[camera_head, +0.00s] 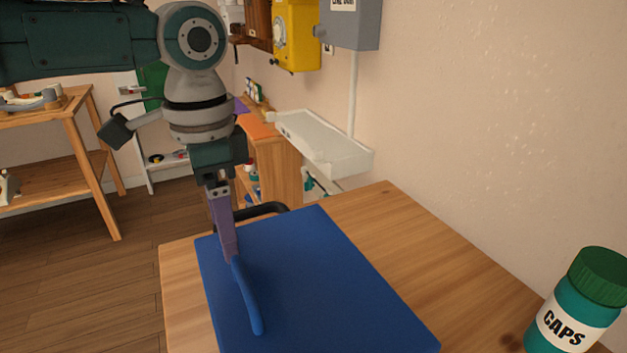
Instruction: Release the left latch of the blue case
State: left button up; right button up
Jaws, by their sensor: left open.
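The blue case (320,285) lies flat on the wooden table, its near part cut off by the bottom edge of the view. A black curved handle (268,208) shows at its far edge, partly behind my gripper. A raised, curved blue strip (249,305) runs along the left part of the case top; I cannot tell whether it is a latch. My left gripper (230,257) points down over the left part of the case, with its purple finger ends at the strip's far end. It is open, though the finger gap is hard to see. My right gripper is out of view.
A teal CAPS bottle (573,318) with a green lid stands at the table's right. Bare table (425,240) lies right of the case. A white tray (325,146), a yellow phone (297,38) and a grey box (349,24) are along the wall behind.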

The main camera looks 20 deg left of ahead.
pick_arm(q)
jog(key=shift+c, duration=0.4)
grip_shut()
jog(key=shift+r, duration=0.1)
